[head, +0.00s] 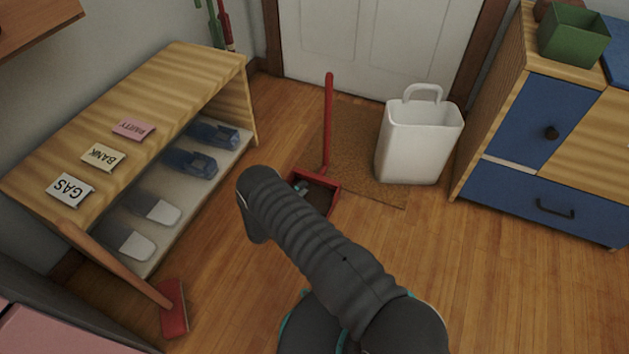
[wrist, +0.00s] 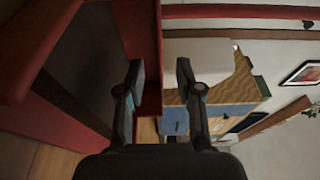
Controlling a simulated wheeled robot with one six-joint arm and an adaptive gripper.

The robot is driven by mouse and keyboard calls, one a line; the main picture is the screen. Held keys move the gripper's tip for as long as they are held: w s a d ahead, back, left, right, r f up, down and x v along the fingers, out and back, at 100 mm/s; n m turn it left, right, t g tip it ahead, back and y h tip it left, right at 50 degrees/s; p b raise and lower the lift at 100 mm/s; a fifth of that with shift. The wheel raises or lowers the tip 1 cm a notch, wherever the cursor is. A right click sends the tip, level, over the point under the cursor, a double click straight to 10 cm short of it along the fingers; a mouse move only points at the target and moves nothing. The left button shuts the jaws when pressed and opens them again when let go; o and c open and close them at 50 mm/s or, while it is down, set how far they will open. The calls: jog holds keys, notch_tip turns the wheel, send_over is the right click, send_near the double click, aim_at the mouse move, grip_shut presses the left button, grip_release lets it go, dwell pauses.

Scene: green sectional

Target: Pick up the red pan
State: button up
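The red pan is a dustpan with a tall upright handle. My arm covers part of the tray. In the wrist view the pan's red wall and dark inside (wrist: 75,70) fill the left side, close to my gripper (wrist: 160,66). My gripper is open, and a red edge of the pan shows between its fingers. I cannot tell whether they touch it.
A white bin (head: 418,145) stands on the mat (head: 362,150) right of the pan. A wooden shelf unit (head: 170,75) with shoes stands left. A red-headed brush (head: 173,308) leans against it. A blue-drawered cabinet (head: 545,195) stands right. Floor at the lower right is clear.

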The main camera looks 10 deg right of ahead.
send_over(311, 193)
jog(key=shift+s+d, duration=0.1)
jog(key=shift+s, duration=0.05)
grip_shut()
